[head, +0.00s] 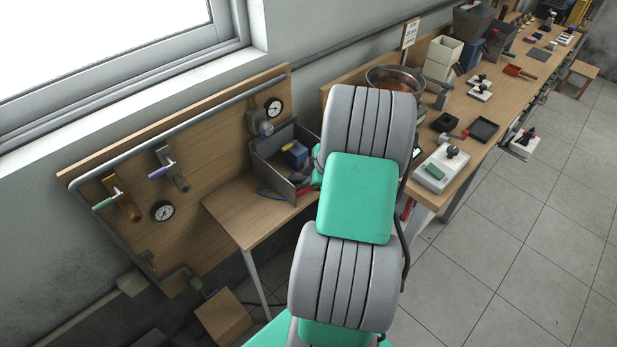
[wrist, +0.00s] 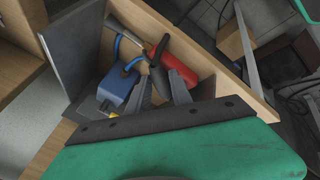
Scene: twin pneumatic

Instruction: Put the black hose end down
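In the wrist view, my gripper (wrist: 161,76) points down into an open-topped bin. Its two dark grey fingers stand a little apart, with a black piece (wrist: 158,82) between them that looks like the black hose end. The fingers appear closed on it; the contact is partly hard to make out. In the head view my own arm hides the gripper and the hose end.
The grey bin (head: 264,151) stands on a wooden bench (head: 240,215) beside a board with gauges and valves. It holds a blue block (wrist: 117,84) with a blue loop, and a red piece (wrist: 180,66) close to the fingers. A wooden edge borders the bin.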

